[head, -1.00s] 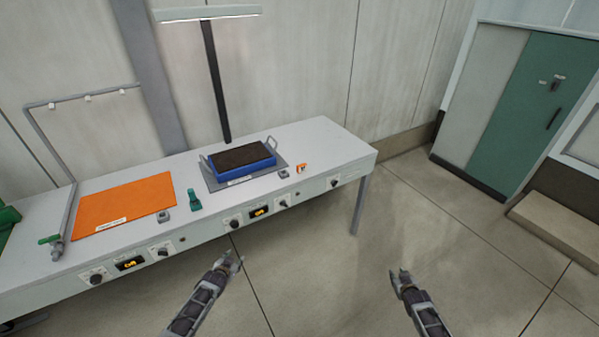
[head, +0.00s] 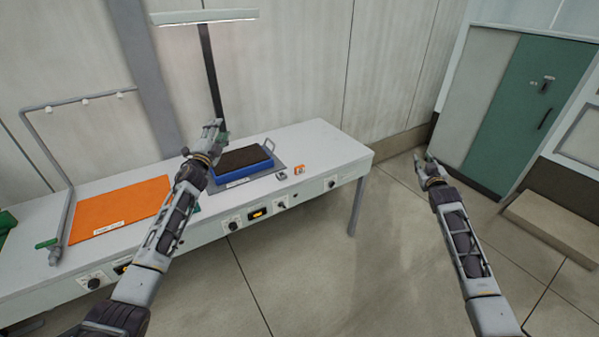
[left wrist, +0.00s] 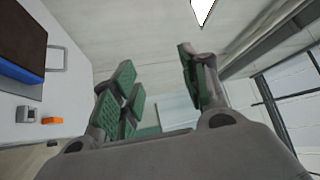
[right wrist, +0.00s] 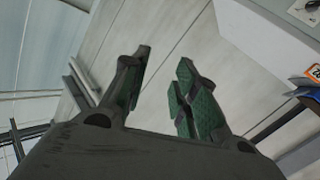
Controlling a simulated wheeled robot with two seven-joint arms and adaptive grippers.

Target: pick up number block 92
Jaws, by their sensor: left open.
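A small orange block with a white part (head: 299,169) sits on the bench near its right end; its number is too small to read. It also shows in the left wrist view (left wrist: 52,121), and an orange block with a partly cut-off mark shows at the right edge of the right wrist view (right wrist: 315,72). My left gripper (head: 213,133) is open and empty, raised over the bench's back near the blue tray, left of the orange block. My right gripper (head: 427,165) is open and empty, in the air right of the bench.
A blue tray with dark filling (head: 243,159) stands left of the orange block, with a small grey block (head: 281,175) between them. An orange mat (head: 119,207) lies at left. A lamp post (head: 211,75) and pipe frame (head: 50,150) rise from the bench (head: 325,150).

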